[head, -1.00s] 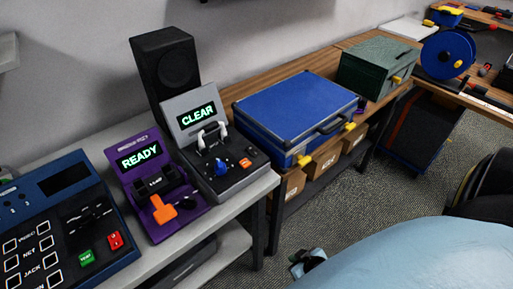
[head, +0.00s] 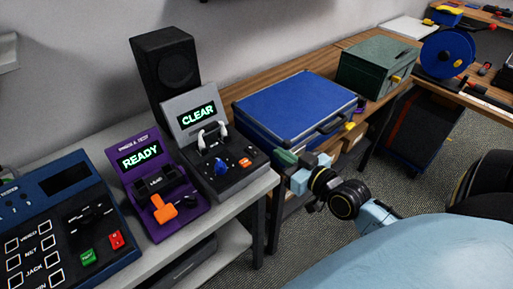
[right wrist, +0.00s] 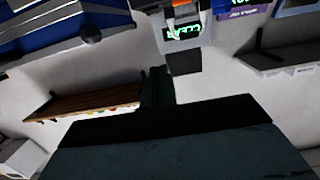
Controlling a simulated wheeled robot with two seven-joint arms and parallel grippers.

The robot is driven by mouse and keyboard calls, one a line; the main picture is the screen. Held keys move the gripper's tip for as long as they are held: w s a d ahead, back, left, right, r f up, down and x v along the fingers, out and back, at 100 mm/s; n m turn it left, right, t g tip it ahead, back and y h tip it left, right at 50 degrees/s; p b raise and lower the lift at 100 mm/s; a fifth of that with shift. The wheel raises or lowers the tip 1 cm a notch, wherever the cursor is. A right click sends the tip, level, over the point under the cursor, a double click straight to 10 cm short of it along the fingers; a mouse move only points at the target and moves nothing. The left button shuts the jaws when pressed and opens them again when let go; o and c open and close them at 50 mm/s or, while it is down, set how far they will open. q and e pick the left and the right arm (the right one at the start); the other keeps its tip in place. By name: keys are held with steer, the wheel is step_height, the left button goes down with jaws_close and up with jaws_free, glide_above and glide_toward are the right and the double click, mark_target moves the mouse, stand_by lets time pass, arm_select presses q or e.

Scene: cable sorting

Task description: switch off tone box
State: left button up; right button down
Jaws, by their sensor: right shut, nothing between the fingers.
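A grey and black box (head: 222,160) stands on the grey bench in the head view. Its lit screen reads CLEAR, and it has a blue knob (head: 221,167), an orange switch (head: 245,162) and a white loop. A purple box (head: 150,190) reading READY, with an orange lever (head: 163,209), stands to its left. No label shows which is the tone box. My right gripper (head: 286,158) is shut and empty, right of the grey box and apart from it. In the right wrist view, the shut fingers (right wrist: 157,86) point toward the grey box (right wrist: 185,30). My left gripper is not in view.
A black speaker (head: 166,68) stands behind the boxes. A blue case (head: 296,107) lies to the right, behind my right gripper. A blue console (head: 60,225) with red and green buttons sits at left. A green box (head: 376,68) stands farther back.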

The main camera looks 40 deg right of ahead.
steer(key=shift+w, duration=0.15)
glide_above(256, 153)
steer(key=s, duration=0.1)
steer(key=shift+d+f, duration=0.1)
steer(key=shift+f, duration=0.5)
steer(key=f, duration=0.1)
steer(key=f+b, duration=0.1)
steer(key=f, duration=0.1)
steer(key=shift+w+f, duration=0.2)
steer(key=shift+w, duration=0.2)
steer(key=shift+f, duration=0.4)
